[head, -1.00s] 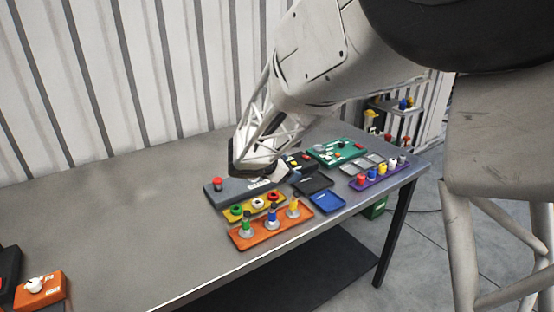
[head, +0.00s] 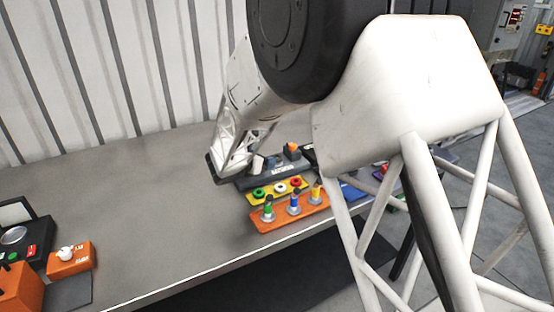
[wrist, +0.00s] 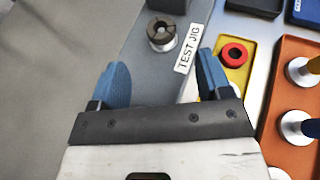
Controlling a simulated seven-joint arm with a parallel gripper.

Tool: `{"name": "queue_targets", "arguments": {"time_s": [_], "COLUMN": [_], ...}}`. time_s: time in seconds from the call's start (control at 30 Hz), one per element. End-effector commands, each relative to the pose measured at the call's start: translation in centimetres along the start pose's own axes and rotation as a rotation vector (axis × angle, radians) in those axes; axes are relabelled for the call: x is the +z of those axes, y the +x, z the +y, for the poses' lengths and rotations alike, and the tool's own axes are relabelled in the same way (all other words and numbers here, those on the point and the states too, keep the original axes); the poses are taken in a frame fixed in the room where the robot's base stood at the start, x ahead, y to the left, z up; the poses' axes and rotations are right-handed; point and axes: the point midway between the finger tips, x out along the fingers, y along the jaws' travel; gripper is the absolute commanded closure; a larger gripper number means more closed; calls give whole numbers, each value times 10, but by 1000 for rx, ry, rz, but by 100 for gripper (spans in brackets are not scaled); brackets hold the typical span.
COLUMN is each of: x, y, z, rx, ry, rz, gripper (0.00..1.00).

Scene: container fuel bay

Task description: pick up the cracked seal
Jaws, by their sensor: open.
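A dark ring-shaped seal (wrist: 160,28) with a notch in its rim sits around a metal post on the grey test jig (wrist: 133,50), seen in the wrist view. My gripper (wrist: 163,74) is open, its two blue fingers apart with nothing between them. The seal lies beyond the fingertips, roughly in line with the gap. In the head view my gripper (head: 220,172) is over the left end of the test jig (head: 275,174), and I cannot make out the seal there.
A yellow tray (head: 268,198) with green, white and red rings lies in front of the jig. An orange tray (head: 290,217) with several posts is nearer the table edge. Orange and black boxes (head: 72,259) stand at far left. The table's middle left is clear.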

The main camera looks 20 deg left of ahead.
Motion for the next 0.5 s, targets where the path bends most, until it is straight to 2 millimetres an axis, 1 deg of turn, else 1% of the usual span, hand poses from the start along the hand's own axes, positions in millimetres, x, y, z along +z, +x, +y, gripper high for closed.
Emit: {"name": "queue_targets", "arguments": {"time_s": [0.3,0.5], "x": [0,0], "y": [22,26], "z": [0,0], "rx": [-1,0], "ry": [0,0], "rz": [0,1], "gripper": [29,29]}}
